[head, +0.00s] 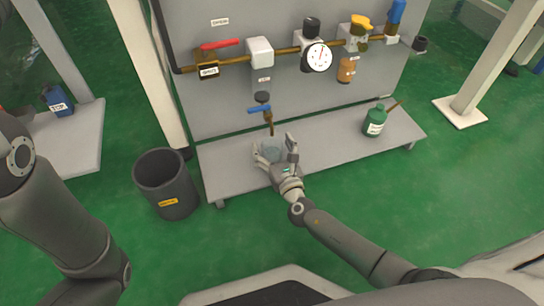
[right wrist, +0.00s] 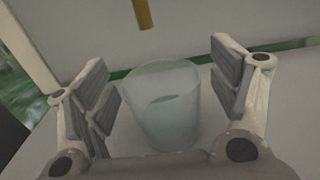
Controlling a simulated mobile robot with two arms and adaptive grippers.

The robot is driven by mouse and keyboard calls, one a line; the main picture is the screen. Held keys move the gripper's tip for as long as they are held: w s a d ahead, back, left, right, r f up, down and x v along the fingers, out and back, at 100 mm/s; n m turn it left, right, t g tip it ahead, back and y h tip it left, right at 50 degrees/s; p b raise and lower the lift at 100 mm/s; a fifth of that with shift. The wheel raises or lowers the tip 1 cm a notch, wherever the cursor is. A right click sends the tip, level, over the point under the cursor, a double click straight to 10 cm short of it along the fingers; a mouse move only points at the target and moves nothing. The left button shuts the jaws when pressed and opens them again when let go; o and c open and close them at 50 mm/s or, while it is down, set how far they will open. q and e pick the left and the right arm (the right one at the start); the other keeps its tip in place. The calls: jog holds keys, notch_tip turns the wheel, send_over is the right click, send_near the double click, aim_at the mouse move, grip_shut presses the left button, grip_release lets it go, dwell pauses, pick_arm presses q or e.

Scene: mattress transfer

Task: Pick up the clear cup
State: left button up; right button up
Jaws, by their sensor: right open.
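The clear cup (head: 271,153) stands upright on the grey platform (head: 335,150), below the spout with the blue-handled tap (head: 260,109). In the right wrist view the cup (right wrist: 163,100) looks translucent, with what seems to be liquid inside. My right gripper (head: 275,147) is open, with its fingers on either side of the cup. In the right wrist view there is a gap between the cup and each of the right gripper's fingers (right wrist: 168,95). My left arm comes in at the left of the head view, but its gripper is out of view.
A grey bin (head: 168,185) stands on the green floor left of the platform. A green bottle (head: 375,121) stands at the platform's right. Pipes, valves and a gauge (head: 317,57) are on the panel behind. The platform between cup and bottle is clear.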

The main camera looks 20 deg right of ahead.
jog(key=shift+w, duration=0.25)
jog(key=c, duration=1.2)
jog(key=shift+r, duration=0.1)
